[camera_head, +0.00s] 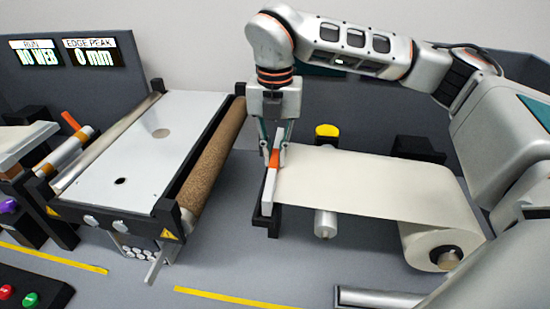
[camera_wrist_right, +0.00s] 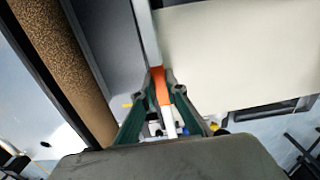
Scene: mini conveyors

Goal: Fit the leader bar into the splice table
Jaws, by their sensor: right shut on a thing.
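The leader bar (camera_head: 268,190) is a pale narrow bar with an orange grip in its middle, at the left end of a cream web (camera_head: 360,182). My right gripper (camera_head: 275,152) comes down from above and is shut on the orange grip. In the right wrist view the green fingers (camera_wrist_right: 163,92) pinch the orange part, and the bar (camera_wrist_right: 145,35) runs along the web's edge. The splice table (camera_head: 140,145) is the white plate with two round marks, left of the bar. A brown cork-like roller (camera_head: 212,155) lies between them. My left gripper is not in view.
The web runs right to a roll (camera_head: 440,245), over a metal roller (camera_head: 325,222). A yellow knob (camera_head: 326,131) stands behind the web. A black bracket (camera_head: 268,222) is by the bar's near end. Displays (camera_head: 62,52) are at the back left; buttons (camera_head: 20,297) are at the front left.

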